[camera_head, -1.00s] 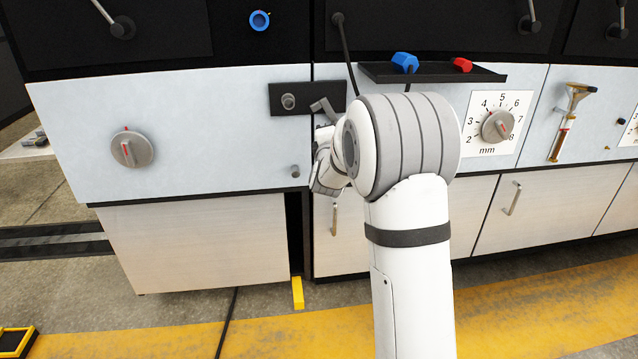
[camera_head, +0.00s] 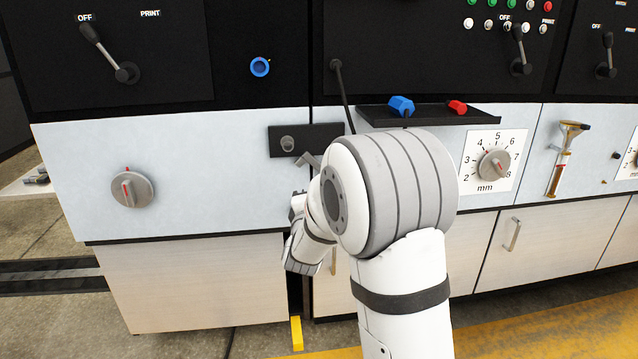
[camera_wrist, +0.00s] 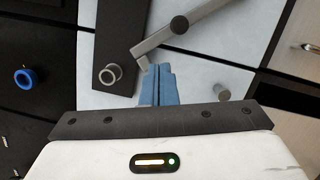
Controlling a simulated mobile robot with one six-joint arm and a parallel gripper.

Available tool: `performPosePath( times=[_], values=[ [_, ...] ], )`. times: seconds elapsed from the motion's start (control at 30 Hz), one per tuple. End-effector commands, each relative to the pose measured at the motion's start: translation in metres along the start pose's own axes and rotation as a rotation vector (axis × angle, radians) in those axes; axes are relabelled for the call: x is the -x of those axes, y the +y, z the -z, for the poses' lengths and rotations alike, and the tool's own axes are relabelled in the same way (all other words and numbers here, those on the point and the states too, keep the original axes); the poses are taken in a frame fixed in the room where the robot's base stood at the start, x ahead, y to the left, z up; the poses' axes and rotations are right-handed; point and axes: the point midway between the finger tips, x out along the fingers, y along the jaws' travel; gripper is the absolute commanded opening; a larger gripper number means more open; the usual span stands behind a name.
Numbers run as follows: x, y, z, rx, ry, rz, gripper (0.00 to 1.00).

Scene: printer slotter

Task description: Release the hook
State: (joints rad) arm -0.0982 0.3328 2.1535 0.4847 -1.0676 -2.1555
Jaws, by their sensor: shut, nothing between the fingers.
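The hook (camera_wrist: 180,32) is a grey metal bar with a dark round pivot and a bent end. In the head view its end (camera_head: 308,160) shows just below the black latch plate (camera_head: 318,138), with the rest behind my arm. A round grey post (camera_head: 287,144) stands on the plate. In the wrist view the hook's bent end is apart from the post (camera_wrist: 110,74), with a gap between. My gripper (camera_wrist: 158,70) is shut and empty. Its blue fingertips are close to the hook's bent end; I cannot tell if they touch. The head view hides the fingertips.
A short grey peg (camera_wrist: 222,92) sticks out beside my fingers. A blue ring knob (camera_head: 260,67) is on the upper panel. A black shelf (camera_head: 440,117) holds a blue and a red piece. A dial (camera_head: 494,164) is at the right, another knob (camera_head: 131,188) at the left.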

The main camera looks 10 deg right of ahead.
Motion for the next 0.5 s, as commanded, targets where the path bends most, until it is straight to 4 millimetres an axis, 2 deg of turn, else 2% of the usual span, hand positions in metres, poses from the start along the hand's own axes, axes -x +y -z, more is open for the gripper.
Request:
performPosePath(
  times=[0.1,0.2,0.5],
  values=[
    [0.014,0.002,-0.001,0.000,0.000,-0.001,0.00],
    [0.019,0.002,-0.001,0.000,-0.002,-0.003,0.00],
    [0.021,0.002,-0.002,0.000,-0.003,-0.004,0.00]
  ],
)
